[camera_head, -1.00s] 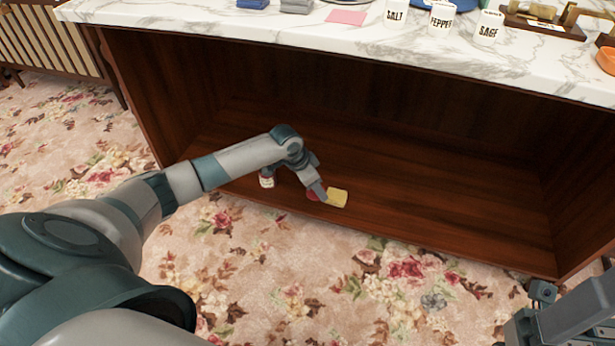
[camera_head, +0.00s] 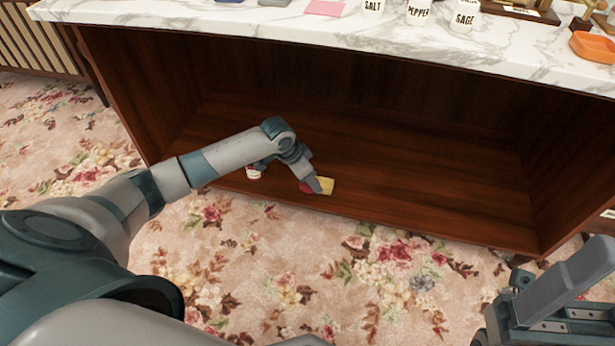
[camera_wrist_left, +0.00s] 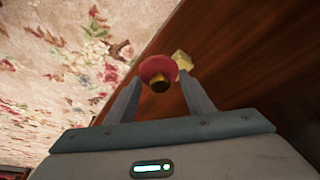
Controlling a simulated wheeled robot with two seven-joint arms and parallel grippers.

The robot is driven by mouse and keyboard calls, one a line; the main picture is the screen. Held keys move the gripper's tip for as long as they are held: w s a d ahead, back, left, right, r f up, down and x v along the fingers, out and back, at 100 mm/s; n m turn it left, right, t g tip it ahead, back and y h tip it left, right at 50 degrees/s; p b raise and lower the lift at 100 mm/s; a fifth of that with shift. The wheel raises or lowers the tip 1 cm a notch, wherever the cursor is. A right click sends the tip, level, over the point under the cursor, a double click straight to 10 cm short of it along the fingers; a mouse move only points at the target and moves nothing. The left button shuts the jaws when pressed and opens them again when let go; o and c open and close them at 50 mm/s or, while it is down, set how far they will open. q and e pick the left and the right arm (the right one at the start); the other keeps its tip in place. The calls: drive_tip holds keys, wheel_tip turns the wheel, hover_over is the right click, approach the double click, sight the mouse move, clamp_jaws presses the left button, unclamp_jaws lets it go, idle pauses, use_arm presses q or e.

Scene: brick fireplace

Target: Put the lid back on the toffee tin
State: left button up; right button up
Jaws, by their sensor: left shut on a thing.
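My left gripper (camera_head: 315,186) reaches into the low open wooden shelf and is shut on a round red lid with a dark gold knob, best seen in the left wrist view (camera_wrist_left: 158,70) between the fingers. In the head view the lid (camera_head: 305,187) is partly hidden by a finger. A small white container with red on it (camera_head: 253,173) stands on the shelf to the left, partly behind my arm. It may be the toffee tin, but its label is unreadable. My right gripper (camera_head: 560,285) is at the lower right, and its fingertips are unclear.
A yellow block-like thing (camera_head: 327,186) lies right beside my left fingertips and also shows in the left wrist view (camera_wrist_left: 182,59). The shelf floor (camera_head: 430,200) to the right is clear. Above is a marble top (camera_head: 290,30) with salt, pepper and sage jars and an orange bowl (camera_head: 593,46).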

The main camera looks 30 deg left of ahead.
use_arm(q)
drive_tip(key=s+d+r+n, duration=0.1)
drive_tip(key=d+r, duration=0.3)
drive_tip(key=r, duration=0.3)
drive_tip(key=d+r+n, duration=0.1)
drive_tip(key=d+r, duration=0.3)
drive_tip(key=r, duration=0.3)
drive_tip(key=s+d+r+n+y, duration=0.1)
drive_tip(key=s+r+n, duration=0.1)
drive_tip(key=s+r, duration=0.2)
drive_tip(key=s+d+r+n+y, duration=0.1)
drive_tip(key=s+r, duration=0.3)
drive_tip(key=r, duration=0.6)
drive_tip(key=shift+d+n+t, duration=0.3)
drive_tip(key=shift+d+n, duration=0.25)
drive_tip(key=shift+n, duration=0.05)
